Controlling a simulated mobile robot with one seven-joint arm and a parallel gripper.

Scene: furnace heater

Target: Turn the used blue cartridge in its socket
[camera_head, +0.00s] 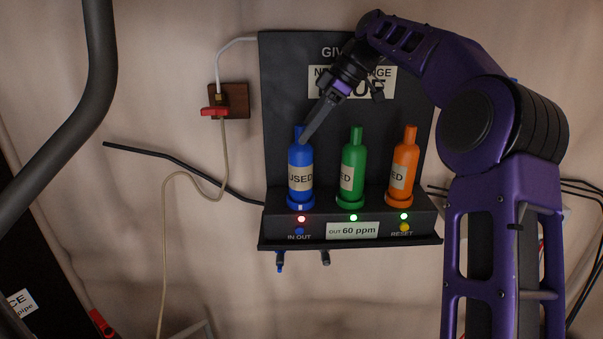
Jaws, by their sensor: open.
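The used blue cartridge (300,165) stands upright in its blue socket (301,202) at the left of a black wall unit. It bears a pale label reading "USED". My gripper (307,136) reaches down from the upper right, with its fingertips at the cartridge's narrow neck. It is open. One grey finger shows in front of the neck's right side; the other finger is hidden or too small to make out. I cannot tell whether the fingers touch the neck.
A green cartridge (353,165) and an orange cartridge (403,165) stand close to the right. Below are a red light (301,218), green lights and a "60 ppm" label (353,231). A wall socket with a red plug (214,111) is at the left. A dark pipe (90,85) crosses the left side.

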